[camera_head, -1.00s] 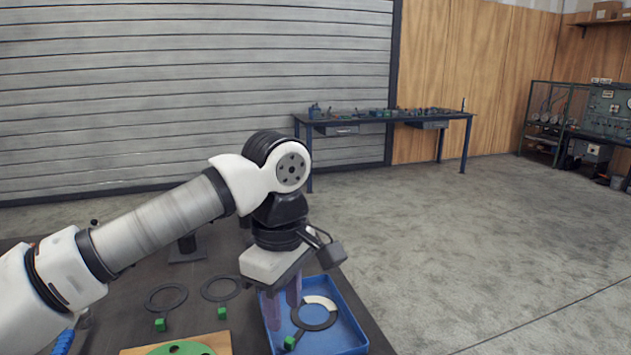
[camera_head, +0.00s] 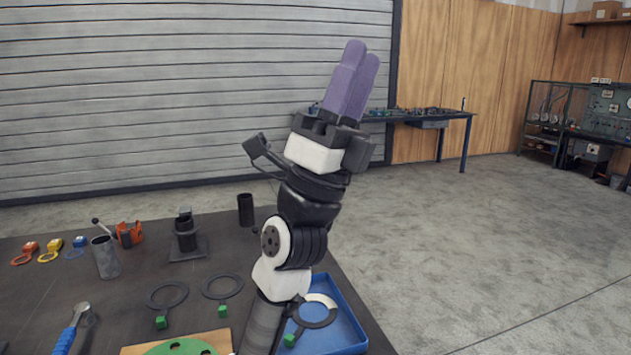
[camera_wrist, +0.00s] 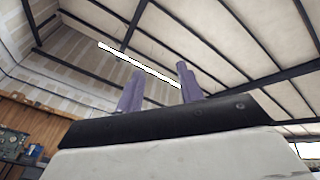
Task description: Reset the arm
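My arm stands raised over the worktable, and my gripper (camera_head: 363,52) points up with its two purple fingers high above the table. In the wrist view my gripper (camera_wrist: 160,69) has its fingers apart with nothing between them, and the ceiling shows beyond. The blue tray (camera_head: 356,338) lies on the table's right side, partly hidden by my arm. A dark ring gasket with a green tab (camera_head: 318,322) and a whitish piece beside its upper edge lie in the tray.
The dark worktable (camera_head: 130,285) holds two more dark rings (camera_head: 167,308) (camera_head: 237,287), a board with a green disc (camera_head: 180,348), a blue-handled tool (camera_head: 68,340), a grey cup (camera_head: 106,258) and a black fixture (camera_head: 187,240). A workbench (camera_head: 440,118) stands at the back. Open floor lies to the right.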

